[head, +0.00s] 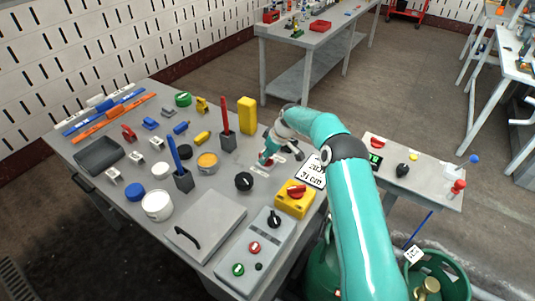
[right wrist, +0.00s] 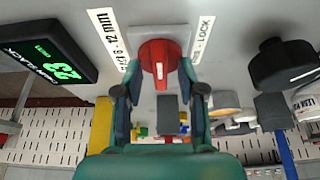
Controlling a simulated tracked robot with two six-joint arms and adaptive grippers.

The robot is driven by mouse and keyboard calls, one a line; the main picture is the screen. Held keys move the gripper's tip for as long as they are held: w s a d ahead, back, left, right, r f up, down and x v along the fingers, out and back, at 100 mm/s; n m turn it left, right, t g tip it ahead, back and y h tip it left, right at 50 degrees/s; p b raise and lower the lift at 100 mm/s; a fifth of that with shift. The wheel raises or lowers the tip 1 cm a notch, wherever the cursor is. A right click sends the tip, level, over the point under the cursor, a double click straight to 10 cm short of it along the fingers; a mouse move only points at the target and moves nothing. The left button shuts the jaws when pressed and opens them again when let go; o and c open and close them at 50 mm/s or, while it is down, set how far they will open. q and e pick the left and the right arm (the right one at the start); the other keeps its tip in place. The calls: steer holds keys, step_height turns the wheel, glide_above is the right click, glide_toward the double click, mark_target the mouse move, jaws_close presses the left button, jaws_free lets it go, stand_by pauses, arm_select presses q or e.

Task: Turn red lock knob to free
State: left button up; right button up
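The red lock knob (right wrist: 160,52) shows in the right wrist view as a round red cap with a pale mark on it. It sits on a grey surface between two white label strips; the right one (right wrist: 202,38) ends in "LOCK". My right gripper (right wrist: 160,72) has its teal fingers on either side of the knob, and they appear to touch its sides. In the head view my right gripper (head: 267,160) is low over the workbench (head: 222,190) and mostly hides the knob. My left gripper is not in view.
A yellow box with a red switch (head: 296,191) and a black knob (head: 244,181) stand close to my right gripper. A black display (right wrist: 48,52) hangs near in the right wrist view. Pen holders with a red stick (head: 225,115) and blue stick (head: 175,155) rise nearby.

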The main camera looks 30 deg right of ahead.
steer(key=shift+w+f, duration=0.1)
steer(key=shift+f, duration=0.05)
steer(key=shift+c, duration=0.2)
jaws_close()
